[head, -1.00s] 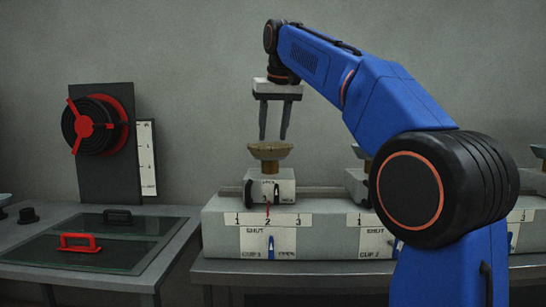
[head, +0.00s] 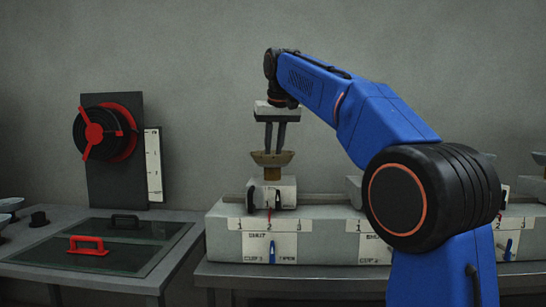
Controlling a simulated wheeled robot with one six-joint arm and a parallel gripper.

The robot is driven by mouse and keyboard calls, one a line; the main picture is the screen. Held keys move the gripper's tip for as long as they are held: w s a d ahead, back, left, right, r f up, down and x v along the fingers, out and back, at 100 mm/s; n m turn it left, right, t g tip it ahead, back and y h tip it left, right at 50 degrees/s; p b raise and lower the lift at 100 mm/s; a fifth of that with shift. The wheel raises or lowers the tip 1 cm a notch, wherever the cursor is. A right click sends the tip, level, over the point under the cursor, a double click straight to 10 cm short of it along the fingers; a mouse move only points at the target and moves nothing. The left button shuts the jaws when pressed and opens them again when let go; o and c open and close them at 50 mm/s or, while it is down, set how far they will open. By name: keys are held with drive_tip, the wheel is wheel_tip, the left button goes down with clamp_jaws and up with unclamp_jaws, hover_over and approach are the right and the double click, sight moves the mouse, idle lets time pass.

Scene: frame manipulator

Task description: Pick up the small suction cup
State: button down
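A flared, brass-coloured cup (head: 272,158), which looks like the suction cup, sits upright on a grey block (head: 271,193) above the CUP 1 label. Its short stem meets the top of the block. My gripper (head: 273,149) points straight down directly over the cup. Its two fingers are close together with a narrow gap, and their tips reach the cup's rim. The tips are hidden at the rim, so I cannot tell whether they hold anything.
The long grey bench (head: 222,240) carries a second station to the right, partly hidden by my arm. On the left, a table has a glass panel with a red handle (head: 88,245) and a black handle (head: 124,222). A dark panel holds a red-and-black reel (head: 100,134).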

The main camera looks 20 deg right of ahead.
wheel_tip(320, 180, up, 10)
idle(0.7)
idle(0.4)
